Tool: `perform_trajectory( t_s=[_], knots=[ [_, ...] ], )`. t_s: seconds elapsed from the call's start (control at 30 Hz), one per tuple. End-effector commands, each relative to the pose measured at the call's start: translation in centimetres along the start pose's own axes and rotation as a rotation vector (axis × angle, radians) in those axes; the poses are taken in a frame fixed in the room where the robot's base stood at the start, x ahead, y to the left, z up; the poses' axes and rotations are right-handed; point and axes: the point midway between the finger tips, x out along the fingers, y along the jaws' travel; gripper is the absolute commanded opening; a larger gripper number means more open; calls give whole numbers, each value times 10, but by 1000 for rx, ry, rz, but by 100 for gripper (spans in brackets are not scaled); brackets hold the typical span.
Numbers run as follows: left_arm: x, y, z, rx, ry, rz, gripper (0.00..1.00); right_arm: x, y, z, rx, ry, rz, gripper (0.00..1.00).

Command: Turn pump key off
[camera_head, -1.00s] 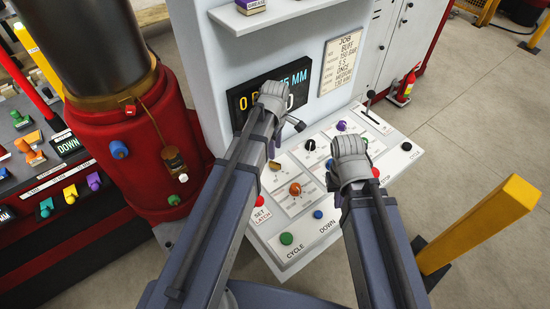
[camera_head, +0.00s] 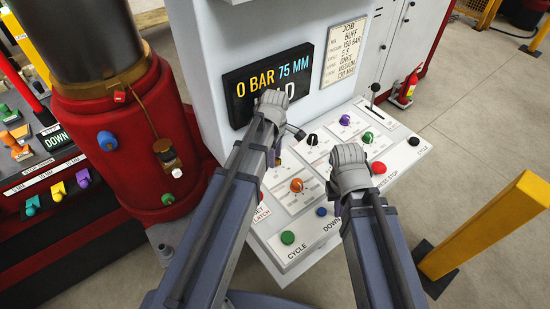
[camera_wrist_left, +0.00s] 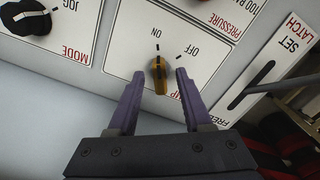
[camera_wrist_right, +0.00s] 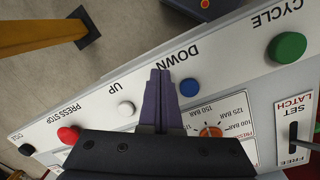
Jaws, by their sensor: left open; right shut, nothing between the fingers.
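The pump key (camera_wrist_left: 159,74) is a small yellow key on the white panel, under ON and OFF marks that appear upside down in the left wrist view. Its dark end points to the ON tick. My left gripper (camera_wrist_left: 160,78) is open, with its purple fingers on either side of the key. I cannot tell whether either finger touches it. In the head view my left arm mostly hides the key. My right gripper (camera_wrist_right: 160,74) is shut and empty, over the panel's front edge near the DOWN button.
The white control panel (camera_head: 268,232) carries an orange pressure knob (camera_head: 297,185), a green CYCLE button (camera_head: 288,237) and a red press stop button (camera_head: 379,168). The display (camera_head: 245,105) above reads 0 BAR 75 MM. A yellow post (camera_head: 490,220) stands at the right.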

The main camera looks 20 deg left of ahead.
Motion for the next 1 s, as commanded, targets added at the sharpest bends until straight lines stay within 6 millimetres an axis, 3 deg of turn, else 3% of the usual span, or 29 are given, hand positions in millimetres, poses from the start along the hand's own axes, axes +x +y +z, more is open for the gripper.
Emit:
perform_trajectory(
  t_s=[0.1,0.53,1.0],
  knots=[
    [-1,0,0,0,0,0,49,-1,0,0,0,0,0,0],
    [-1,0,0,0,0,0,0,-1,0,0,0,0,0,0],
    [0,0,0,6,0,0,0,0,0,0,0,0,0,0]
  ],
)
